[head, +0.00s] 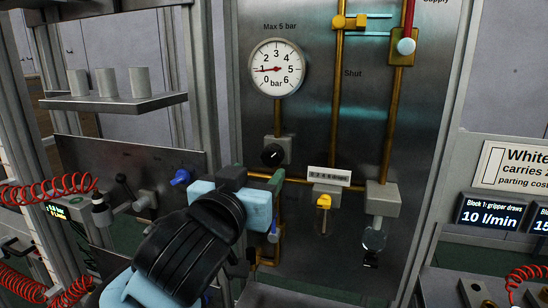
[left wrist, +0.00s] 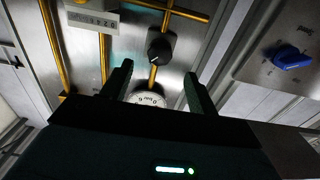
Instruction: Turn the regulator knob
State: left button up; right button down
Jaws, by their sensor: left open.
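The regulator knob (head: 272,155) is black with a white mark and sits on a grey block below the round pressure gauge (head: 277,68). The gauge needle points near 1 bar, under a "Max 5 bar" label. My left gripper (head: 258,178) is open, just below and in front of the knob in the head view. In the left wrist view the knob (left wrist: 159,50) shows beyond the two dark fingertips (left wrist: 160,80), roughly centred between them. The fingers appear apart from it. Part of the gauge face (left wrist: 148,99) shows between the fingers. My right gripper is not in view.
Brass pipes (head: 338,90) run over the metal panel. A counter (head: 328,174), a yellow-topped part (head: 323,201) and a glass bowl (head: 374,239) are right of the knob. A blue handle (head: 180,177) is at left. A shelf (head: 120,102) holds white cups.

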aim_at(270, 159)
pick_arm(q)
jog(key=shift+x, duration=3.95)
jog(key=c, duration=1)
